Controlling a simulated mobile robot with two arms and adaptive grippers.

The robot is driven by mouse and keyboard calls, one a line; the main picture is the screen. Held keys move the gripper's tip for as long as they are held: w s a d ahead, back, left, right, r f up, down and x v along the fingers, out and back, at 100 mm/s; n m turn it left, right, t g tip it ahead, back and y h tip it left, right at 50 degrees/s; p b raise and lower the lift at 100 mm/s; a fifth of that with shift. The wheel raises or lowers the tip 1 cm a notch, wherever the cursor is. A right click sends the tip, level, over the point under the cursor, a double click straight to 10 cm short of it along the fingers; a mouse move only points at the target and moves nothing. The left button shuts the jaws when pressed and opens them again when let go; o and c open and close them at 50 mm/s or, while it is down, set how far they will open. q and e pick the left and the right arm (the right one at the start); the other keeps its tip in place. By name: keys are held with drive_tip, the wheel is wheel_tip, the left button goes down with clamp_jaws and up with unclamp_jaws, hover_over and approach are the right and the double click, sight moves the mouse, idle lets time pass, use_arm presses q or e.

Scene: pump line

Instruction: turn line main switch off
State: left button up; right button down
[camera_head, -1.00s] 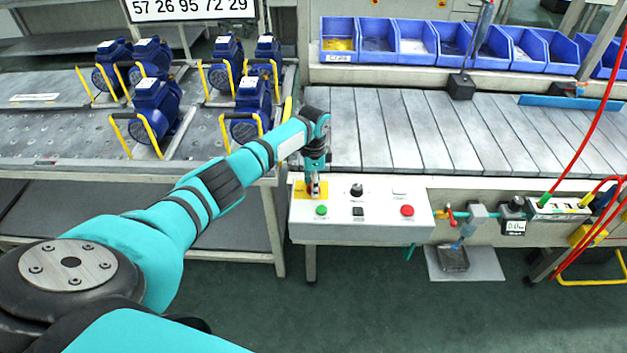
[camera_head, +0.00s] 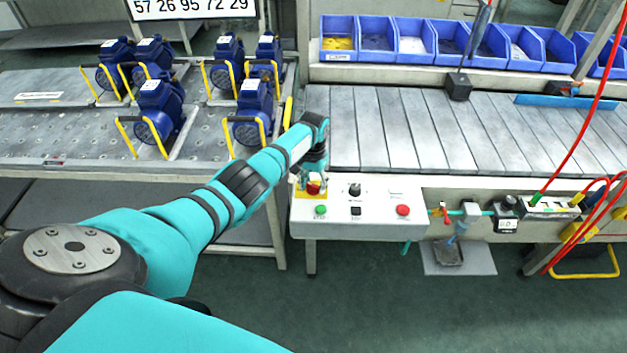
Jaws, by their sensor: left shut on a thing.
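The line main switch (camera_head: 314,188) is a red handle on a yellow plate at the top left of the white control box. My left gripper (camera_head: 313,181) points down over it from above and is shut on the red handle. The fingers and my wrist hide part of the handle, so its exact angle is hard to read. My right gripper is not in view.
The control box (camera_head: 375,224) also carries a green button (camera_head: 320,210), a black knob (camera_head: 355,190) and a red button (camera_head: 403,210). Blue pumps (camera_head: 160,112) stand on the table at left. A slatted conveyor (camera_head: 400,125) lies behind the box.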

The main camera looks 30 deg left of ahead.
sight(314, 185)
use_arm(q)
drive_tip(key=n+p, duration=0.1)
drive_tip(key=n, duration=0.3)
drive_tip(key=shift+w+r+n, duration=0.1)
drive_tip(key=shift+n, duration=0.6)
drive_tip(key=o, duration=1.2)
drive_tip(key=shift+c, duration=0.2)
wheel_tip(314, 185, up, 12)
